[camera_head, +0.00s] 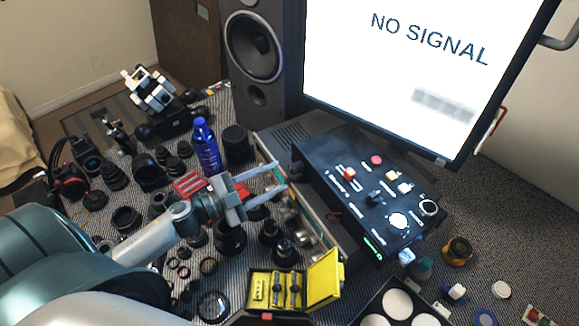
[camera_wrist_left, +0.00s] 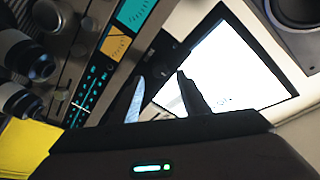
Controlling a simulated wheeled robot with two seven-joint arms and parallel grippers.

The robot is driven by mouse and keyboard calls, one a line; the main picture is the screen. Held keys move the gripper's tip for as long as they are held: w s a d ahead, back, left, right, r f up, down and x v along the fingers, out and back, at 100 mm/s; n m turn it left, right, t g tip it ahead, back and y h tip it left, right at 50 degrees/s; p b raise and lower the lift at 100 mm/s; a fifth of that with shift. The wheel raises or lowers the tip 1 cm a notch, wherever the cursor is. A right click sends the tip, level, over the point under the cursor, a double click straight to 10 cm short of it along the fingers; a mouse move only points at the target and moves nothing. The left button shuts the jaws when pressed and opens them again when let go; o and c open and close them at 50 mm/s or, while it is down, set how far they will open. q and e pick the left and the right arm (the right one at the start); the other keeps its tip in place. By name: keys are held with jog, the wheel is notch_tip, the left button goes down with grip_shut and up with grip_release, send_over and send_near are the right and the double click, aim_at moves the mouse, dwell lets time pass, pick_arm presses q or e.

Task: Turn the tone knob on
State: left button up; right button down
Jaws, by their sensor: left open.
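My left gripper (camera_head: 281,177) reaches in from the left with its two pale fingers spread and nothing between them. The fingertips are at the front of a grey audio unit (camera_head: 325,232), which has several knobs along its face. In the left wrist view my open left gripper (camera_wrist_left: 161,80) points past the unit's panel (camera_wrist_left: 98,65), which shows teal and orange displays and a lit scale. Round knobs (camera_wrist_left: 78,50) show at the left of that view, outside the fingers. I cannot tell which knob is the tone knob. My right gripper is not in view.
A black control box (camera_head: 350,190) with buttons sits on the unit. A monitor (camera_head: 400,60) reads "NO SIGNAL". A speaker (camera_head: 255,50) stands behind. A blue bottle (camera_head: 207,152), several lenses (camera_head: 150,172) and an open yellow case (camera_head: 325,280) crowd the table around my arm.

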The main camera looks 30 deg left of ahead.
aim_at(291, 171)
pick_arm(q)
jog(key=p+x, duration=0.1)
jog(key=x, duration=0.2)
jog(key=shift+w+d+r, duration=0.1)
jog(key=shift+w+d, duration=0.05)
jog(key=shift+w, duration=0.2)
jog(key=shift+p+x, duration=0.3)
jog(key=shift+x, duration=0.6)
jog(key=c, duration=1.1)
